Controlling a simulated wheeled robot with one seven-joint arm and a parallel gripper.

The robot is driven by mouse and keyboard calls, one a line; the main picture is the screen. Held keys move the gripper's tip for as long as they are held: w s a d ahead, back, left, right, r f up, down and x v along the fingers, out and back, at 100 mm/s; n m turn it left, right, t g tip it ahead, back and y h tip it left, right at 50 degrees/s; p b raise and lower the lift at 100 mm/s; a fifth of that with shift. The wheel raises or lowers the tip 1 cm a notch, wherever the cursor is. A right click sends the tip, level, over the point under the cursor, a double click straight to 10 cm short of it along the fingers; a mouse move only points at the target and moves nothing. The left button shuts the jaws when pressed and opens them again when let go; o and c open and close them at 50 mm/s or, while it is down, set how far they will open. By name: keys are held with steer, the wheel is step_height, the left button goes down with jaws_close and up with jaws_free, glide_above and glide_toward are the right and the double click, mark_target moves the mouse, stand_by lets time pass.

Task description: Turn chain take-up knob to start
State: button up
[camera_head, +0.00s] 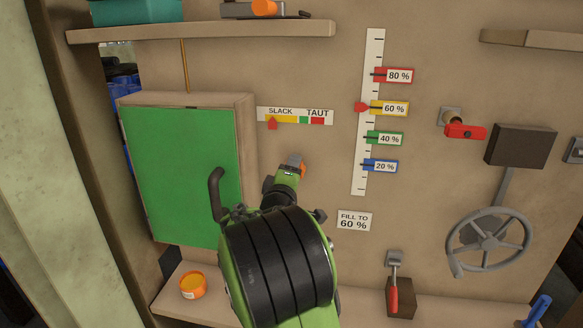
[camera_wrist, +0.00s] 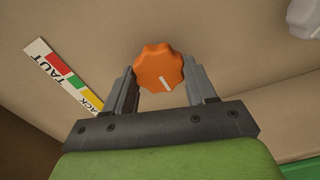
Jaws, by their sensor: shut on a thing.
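The chain take-up knob (camera_wrist: 158,68) is orange and scalloped, with a white pointer line toward the bottom right of its face in the wrist view. My gripper (camera_wrist: 160,88) has one finger on each side of the knob and is shut on it. The gauge also shows in the wrist view (camera_wrist: 62,78).
A green door (camera_head: 180,170) with a dark curved handle (camera_head: 216,195) is left of my arm. A percent scale (camera_head: 368,115), red valve handle (camera_head: 465,131), handwheel (camera_head: 489,242) and red-handled lever (camera_head: 393,290) are to the right.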

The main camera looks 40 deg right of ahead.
steer(key=shift+f+n+p, duration=0.2)
steer(key=shift+n+p, duration=2.35)
steer(key=shift+n, duration=1.15)
steer(key=o, duration=1)
steer(key=shift+o, duration=0.2)
steer(key=b+v, duration=0.5)
steer(key=v, duration=1)
steer(key=shift+s+a, duration=0.25)
steer(key=shift+a, duration=0.05)
